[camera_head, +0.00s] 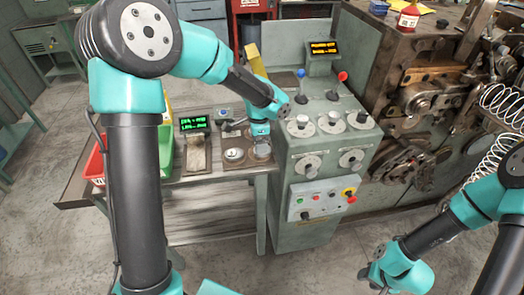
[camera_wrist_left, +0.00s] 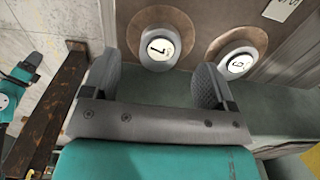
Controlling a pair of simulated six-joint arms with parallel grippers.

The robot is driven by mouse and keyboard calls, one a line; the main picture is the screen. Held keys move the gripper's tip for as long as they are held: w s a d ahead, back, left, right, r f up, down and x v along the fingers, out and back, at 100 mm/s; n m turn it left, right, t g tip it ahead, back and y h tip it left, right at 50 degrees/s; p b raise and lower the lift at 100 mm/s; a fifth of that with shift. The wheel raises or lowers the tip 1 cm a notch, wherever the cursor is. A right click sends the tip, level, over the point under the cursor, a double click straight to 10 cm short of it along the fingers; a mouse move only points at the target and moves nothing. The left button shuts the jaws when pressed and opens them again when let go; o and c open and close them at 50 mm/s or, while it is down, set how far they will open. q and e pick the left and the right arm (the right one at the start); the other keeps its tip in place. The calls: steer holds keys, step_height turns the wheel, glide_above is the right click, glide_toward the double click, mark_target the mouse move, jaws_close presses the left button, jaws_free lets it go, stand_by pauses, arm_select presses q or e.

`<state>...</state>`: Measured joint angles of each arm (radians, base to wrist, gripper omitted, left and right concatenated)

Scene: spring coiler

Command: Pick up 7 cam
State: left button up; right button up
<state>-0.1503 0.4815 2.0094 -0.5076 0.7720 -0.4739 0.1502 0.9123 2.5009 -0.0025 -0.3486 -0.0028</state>
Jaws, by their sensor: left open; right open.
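Two round cams sit on brown round pads on the workbench. In the left wrist view, one cam (camera_wrist_left: 158,47) has a white label with a mark that looks like a turned 7. The other cam (camera_wrist_left: 236,63) carries a different mark, like a 6 or 9; it also shows in the head view (camera_head: 234,154). My left gripper (camera_wrist_left: 155,78) is open, with the 7 cam in line between its fingers and slightly beyond the tips. In the head view, my left gripper (camera_head: 260,137) hangs over the bench's right end, partly covering that cam. My right gripper (camera_head: 372,277) is open and empty, low at the front right.
A green bin (camera_head: 166,150) and a red bin (camera_head: 95,165) stand left on the bench, partly behind my left arm. A small green-lit display (camera_head: 193,124) stands near them. The control cabinet (camera_head: 310,225) with knobs and levers rises close to the right of my left gripper.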

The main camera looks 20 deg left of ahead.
arm_select(q)
step_height(320, 180, down, 4)
steer(key=shift+f, duration=0.15)
steer(key=shift+w, duration=0.1)
stand_by(0.4)
steer(key=c, duration=1.1)
steer(key=shift+r, duration=1.45)
steer(key=s+d, duration=0.2)
steer(key=s, duration=0.3)
steer(key=s+d+r, duration=0.1)
steer(key=s+d, duration=0.1)
steer(key=s, duration=0.3)
steer(key=s+d+r, duration=0.1)
steer(key=s+d, duration=0.1)
steer(key=s, duration=0.2)
steer(key=shift+s+d+r, duration=0.1)
steer(key=shift+s+d, duration=0.05)
steer(key=shift+s, duration=0.25)
